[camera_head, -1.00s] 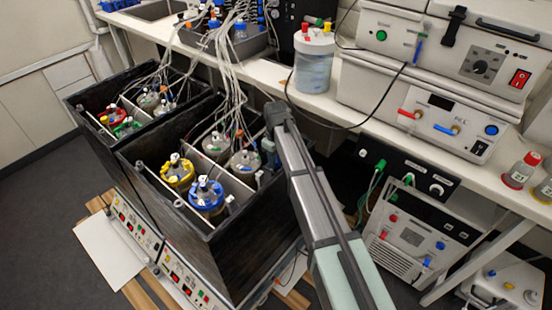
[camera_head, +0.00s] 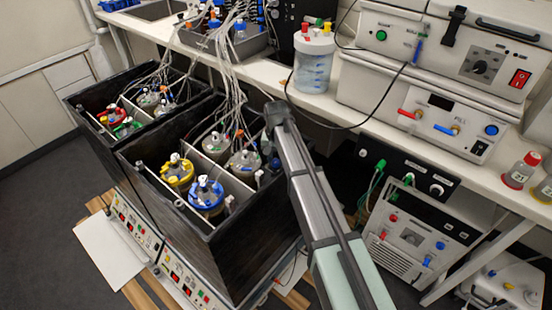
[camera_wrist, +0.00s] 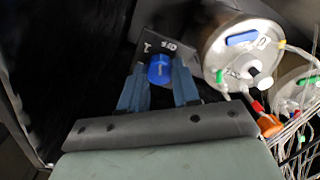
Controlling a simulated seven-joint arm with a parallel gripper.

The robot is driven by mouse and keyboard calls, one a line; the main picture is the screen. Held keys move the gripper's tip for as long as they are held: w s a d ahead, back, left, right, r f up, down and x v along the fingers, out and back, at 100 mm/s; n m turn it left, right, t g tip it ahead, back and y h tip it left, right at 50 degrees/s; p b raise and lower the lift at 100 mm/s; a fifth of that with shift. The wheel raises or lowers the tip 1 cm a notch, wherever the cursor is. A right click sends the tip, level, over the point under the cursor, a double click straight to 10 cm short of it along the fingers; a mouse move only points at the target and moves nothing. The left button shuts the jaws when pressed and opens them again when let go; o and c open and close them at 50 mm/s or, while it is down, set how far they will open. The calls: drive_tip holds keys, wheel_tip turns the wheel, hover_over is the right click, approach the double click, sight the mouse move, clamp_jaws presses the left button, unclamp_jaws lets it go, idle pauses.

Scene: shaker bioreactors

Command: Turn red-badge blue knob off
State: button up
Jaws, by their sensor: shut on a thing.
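In the wrist view, a blue knob (camera_wrist: 159,69) stands on a dark panel with white markings. My gripper (camera_wrist: 159,84) has its two blue-grey fingers on either side of this knob, shut on it. No red badge can be made out beside the knob. In the head view, my wrist is at the right rim of the nearer black box, and the fingers and knob are mostly hidden there.
A metal-lidded vessel (camera_wrist: 240,48) with a blue tag and tubes stands close right of the fingers. The black box (camera_head: 262,235) holds vessels with yellow (camera_head: 177,172) and blue (camera_head: 206,194) collars. Tubes hang above it. A white bench (camera_head: 262,72) runs behind.

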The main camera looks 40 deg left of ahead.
sight(276, 161)
drive_tip(key=shift+m, duration=2)
drive_tip(key=o, duration=1.1)
drive_tip(key=shift+c, duration=0.2)
drive_tip(key=shift+r, duration=0.15)
wheel_tip(276, 161, up, 14)
drive_tip(key=shift+f, duration=0.2)
